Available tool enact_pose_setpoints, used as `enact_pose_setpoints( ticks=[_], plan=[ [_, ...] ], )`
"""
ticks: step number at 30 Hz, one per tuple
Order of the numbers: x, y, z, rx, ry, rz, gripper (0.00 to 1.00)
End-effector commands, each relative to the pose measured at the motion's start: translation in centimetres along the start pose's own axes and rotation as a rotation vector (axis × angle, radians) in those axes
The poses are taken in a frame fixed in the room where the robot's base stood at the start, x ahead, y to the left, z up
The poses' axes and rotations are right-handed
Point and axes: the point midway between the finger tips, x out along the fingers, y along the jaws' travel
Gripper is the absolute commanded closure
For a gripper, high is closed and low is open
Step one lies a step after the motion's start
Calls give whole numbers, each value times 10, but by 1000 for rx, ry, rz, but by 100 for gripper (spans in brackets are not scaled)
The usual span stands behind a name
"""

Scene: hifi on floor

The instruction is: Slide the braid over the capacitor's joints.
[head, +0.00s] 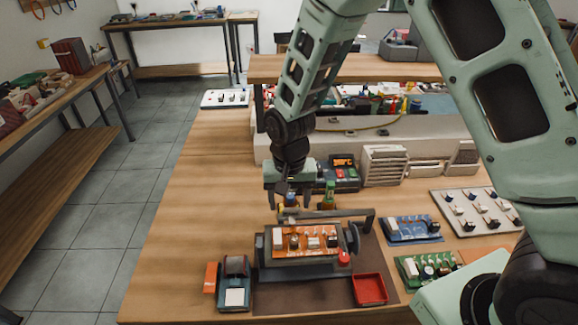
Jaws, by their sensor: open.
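My gripper (309,203) is open above the back edge of an orange circuit board (285,251), with its fingers pointing down. The board sits tilted in a dark holder (262,263) and carries several small white, dark and metallic parts. One of these may be the capacitor, but it is too small to tell which, and its joints cannot be made out. I cannot pick out the braid. No object clearly shows between the fingers, and a dark bar (345,213) of the holder runs close below them.
A red tray (370,289) lies right of the holder; a dark device (236,285) stands left. A blue board (412,229), a green board (428,266) and a white component plate (478,211) lie at right. The wooden bench (190,215) is clear at left.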

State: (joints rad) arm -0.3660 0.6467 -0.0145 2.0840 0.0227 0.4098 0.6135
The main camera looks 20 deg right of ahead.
Motion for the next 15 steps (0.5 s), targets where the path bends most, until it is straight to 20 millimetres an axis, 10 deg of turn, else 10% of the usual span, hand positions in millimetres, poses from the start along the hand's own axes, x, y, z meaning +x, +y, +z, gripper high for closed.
enact_pose_setpoints(
  ticks=[15],
  plan=[
    [-117,-1,0,-1,4,-5,38]
  ],
)
